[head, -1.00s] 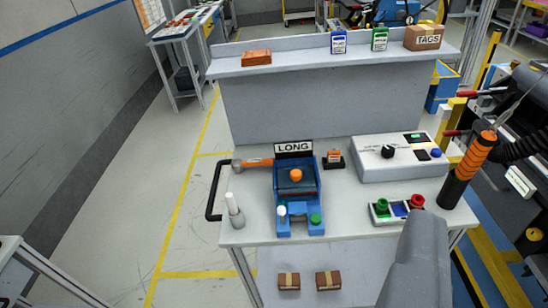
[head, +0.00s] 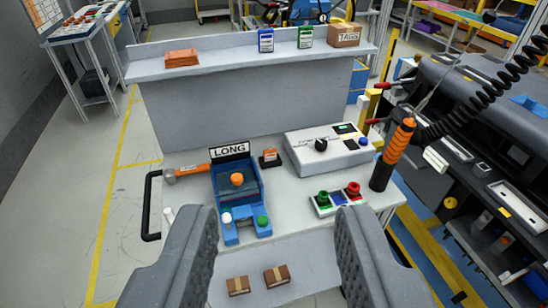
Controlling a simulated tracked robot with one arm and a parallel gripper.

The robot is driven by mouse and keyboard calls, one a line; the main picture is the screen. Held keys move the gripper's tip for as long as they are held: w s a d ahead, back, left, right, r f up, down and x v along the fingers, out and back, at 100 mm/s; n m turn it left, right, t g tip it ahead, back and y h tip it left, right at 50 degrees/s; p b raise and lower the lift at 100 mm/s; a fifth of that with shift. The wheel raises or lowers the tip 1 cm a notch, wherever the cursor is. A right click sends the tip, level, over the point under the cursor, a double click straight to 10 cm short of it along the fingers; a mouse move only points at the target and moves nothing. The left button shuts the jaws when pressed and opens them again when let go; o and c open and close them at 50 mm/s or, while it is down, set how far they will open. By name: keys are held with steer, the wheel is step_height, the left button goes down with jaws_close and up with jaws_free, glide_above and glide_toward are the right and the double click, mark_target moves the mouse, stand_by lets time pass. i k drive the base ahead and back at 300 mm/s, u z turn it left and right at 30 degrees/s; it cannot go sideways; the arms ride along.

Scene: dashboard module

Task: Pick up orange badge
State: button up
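A small orange badge-like piece (head: 270,154) sits in a dark holder on the workbench, just right of the LONG sign (head: 230,151). Its print is too small to read. A flat orange item (head: 181,58) lies at the left of the upper shelf; I cannot tell whether it is a badge. My gripper (head: 276,212) shows as two grey padded fingers, wide apart, in the lower part of the picture. It is open with nothing between the fingertips, and it appears nearer to me than the small orange piece.
A blue fixture (head: 240,200) with an orange knob stands left of centre, beside an orange-handled hammer (head: 190,171). A white control box (head: 328,150), a button panel (head: 338,200) and an upright orange-and-black tool (head: 393,155) stand to the right. Two brown boxes (head: 276,276) lie below the benchtop.

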mark_target(269, 155)
steer(key=k, duration=0.55)
steer(key=u, duration=0.15)
steer(key=i, duration=1.85)
steer(key=z, duration=0.7)
